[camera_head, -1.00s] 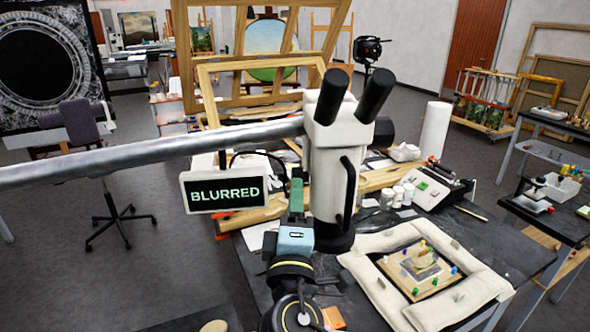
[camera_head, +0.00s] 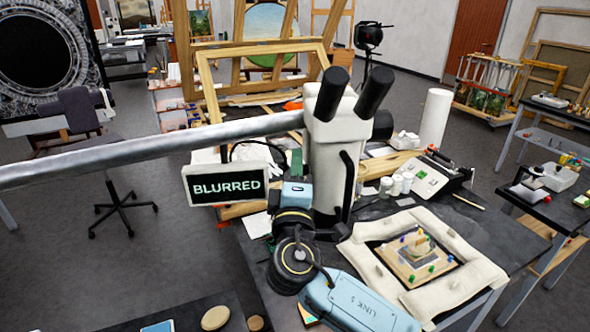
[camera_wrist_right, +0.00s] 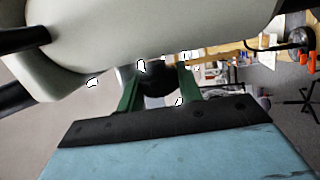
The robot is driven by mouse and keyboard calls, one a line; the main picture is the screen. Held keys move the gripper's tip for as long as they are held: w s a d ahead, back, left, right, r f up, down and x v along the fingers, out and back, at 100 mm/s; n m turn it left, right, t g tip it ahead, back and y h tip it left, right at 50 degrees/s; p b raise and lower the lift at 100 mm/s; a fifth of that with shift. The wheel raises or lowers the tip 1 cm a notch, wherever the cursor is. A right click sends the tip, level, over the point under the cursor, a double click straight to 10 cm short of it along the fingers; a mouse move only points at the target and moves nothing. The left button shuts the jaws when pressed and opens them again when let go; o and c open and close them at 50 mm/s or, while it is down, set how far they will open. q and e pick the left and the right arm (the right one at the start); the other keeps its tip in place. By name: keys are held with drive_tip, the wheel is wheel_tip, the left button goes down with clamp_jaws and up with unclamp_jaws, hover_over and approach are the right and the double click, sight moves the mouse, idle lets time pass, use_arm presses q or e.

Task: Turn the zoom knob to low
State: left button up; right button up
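The microscope (camera_head: 330,150) is a cream body with two black eyepieces on a long grey boom arm. Its pale head also fills the top of the right wrist view (camera_wrist_right: 150,40). A black round knob (camera_wrist_right: 159,82) shows under the head there. My right gripper (camera_wrist_right: 160,85) has its green fingers apart, one on each side of this knob; I cannot tell whether they touch it. In the head view my right gripper (camera_head: 297,160) is left of the microscope body, partly hidden. The knob's setting is not readable. My left gripper is out of view.
A sign reading BLURRED (camera_head: 226,184) hangs left of the microscope. A framed piece with coloured pegs sits inside a cream padded border (camera_head: 465,283) on the dark table (camera_head: 515,245). White jars (camera_head: 397,184) and a control box (camera_head: 430,179) stand behind it.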

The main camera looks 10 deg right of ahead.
drive_tip(key=c, duration=0.3)
drive_tip(key=shift+g, duration=0.3)
drive_tip(key=g, duration=0.2)
drive_tip(key=shift+n+g+y, duration=0.3)
drive_tip(key=shift+y, duration=0.1)
drive_tip(key=shift+n+g, duration=0.3)
drive_tip(key=shift+g, duration=1.6)
drive_tip(key=o, duration=1)
drive_tip(key=shift+c, duration=0.2)
